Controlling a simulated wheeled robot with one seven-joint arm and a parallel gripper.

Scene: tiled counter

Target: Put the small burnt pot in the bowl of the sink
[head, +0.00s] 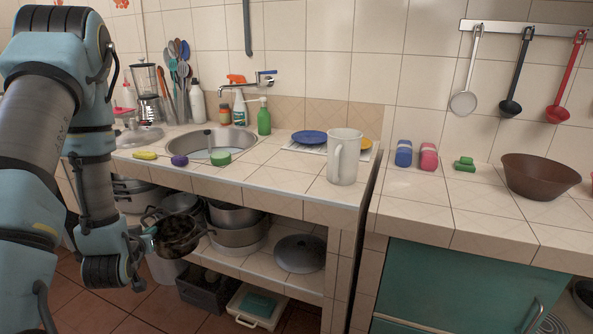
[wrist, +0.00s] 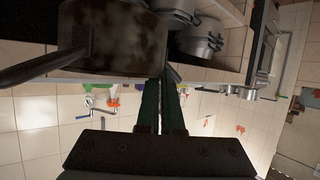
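The small burnt pot (head: 180,236), dark brown with scorched patches, is in front of the lower shelf, below the counter edge. It appears tilted, with its opening partly toward the head camera. My gripper (head: 148,238) is at its left side, with its fingers nearly together on the pot's edge. In the wrist view the pot (wrist: 115,42) is large, its dark handle pointing left, and the fingers (wrist: 163,82) meet at its edge with only a thin gap. The round metal sink bowl (head: 212,141) is set in the counter above, behind a green-rimmed item.
On the counter are a yellow sponge (head: 145,155), a purple item (head: 180,160), a green item (head: 220,157) and a white jug (head: 345,157). A faucet (head: 252,84) reaches over the sink. Several pots (head: 236,226) and a lid (head: 300,253) fill the shelf beside the held pot.

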